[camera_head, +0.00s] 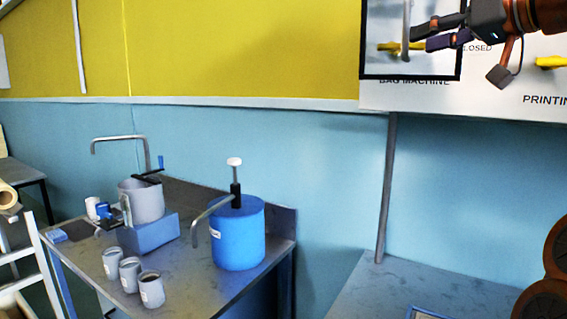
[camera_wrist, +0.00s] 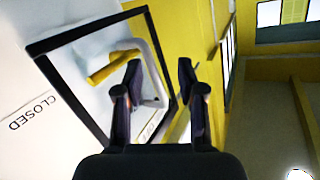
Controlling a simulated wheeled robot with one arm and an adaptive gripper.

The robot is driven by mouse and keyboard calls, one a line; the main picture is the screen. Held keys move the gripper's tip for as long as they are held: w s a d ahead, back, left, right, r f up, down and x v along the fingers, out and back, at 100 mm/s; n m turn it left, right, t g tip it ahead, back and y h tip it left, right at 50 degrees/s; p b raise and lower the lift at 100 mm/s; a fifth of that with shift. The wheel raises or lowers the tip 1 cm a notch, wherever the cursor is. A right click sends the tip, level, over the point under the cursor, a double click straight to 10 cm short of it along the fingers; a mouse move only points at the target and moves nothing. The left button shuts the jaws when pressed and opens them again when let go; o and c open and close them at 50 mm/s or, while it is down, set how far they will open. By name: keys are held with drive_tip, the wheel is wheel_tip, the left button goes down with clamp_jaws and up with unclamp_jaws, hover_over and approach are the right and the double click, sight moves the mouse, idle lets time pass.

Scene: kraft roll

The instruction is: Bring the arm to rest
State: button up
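My gripper (camera_head: 421,38) is at the upper right of the head view, raised in front of a black-framed wall panel (camera_head: 410,76). In the wrist view its two dark fingers (camera_wrist: 160,64) stand apart with a gap between them, holding nothing that I can see. A yellow lever (camera_wrist: 113,66) and a grey curved bar (camera_wrist: 158,75) on the panel show beyond the fingers. Whether a fingertip touches the bar cannot be told. My arm reaches in from the right edge of the head view.
A metal table (camera_head: 190,290) at left holds a grey pot (camera_head: 141,203), a blue drum with a pump (camera_head: 238,238) and several cups. A second tabletop (camera_head: 380,290) is at lower right, beside a grey post (camera_head: 387,185). Another yellow lever (camera_head: 552,62) is on the board at right.

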drive_tip(key=a+f+m+g, duration=0.1)
drive_tip(key=a+f+g, duration=0.2)
drive_tip(key=a+f, duration=0.3)
drive_tip(key=a+f+g, duration=0.2)
drive_tip(key=a+f, duration=0.2)
drive_tip(key=f, duration=0.5)
drive_tip(key=s+a+f+m+g+h, duration=0.1)
drive_tip(key=s+a+f+g, duration=0.15)
drive_tip(key=f, duration=0.55)
drive_tip(key=s+a+f+g+h, duration=0.1)
drive_tip(key=s+f+g+h, duration=0.15)
drive_tip(key=f, duration=0.45)
drive_tip(key=s+d+f+g+h, duration=0.2)
drive_tip(key=s+d+f, duration=0.1)
drive_tip(key=s+f, duration=1.1)
drive_tip(key=s+d+f+m+g+h, duration=0.1)
drive_tip(key=s+d+f+g+h, duration=0.1)
drive_tip(key=s+f, duration=1.2)
drive_tip(key=shift+d+f+g+h, duration=0.35)
drive_tip(key=shift+d+f+g, duration=0.35)
drive_tip(key=shift+g, duration=0.1)
drive_tip(key=shift+s, duration=0.1)
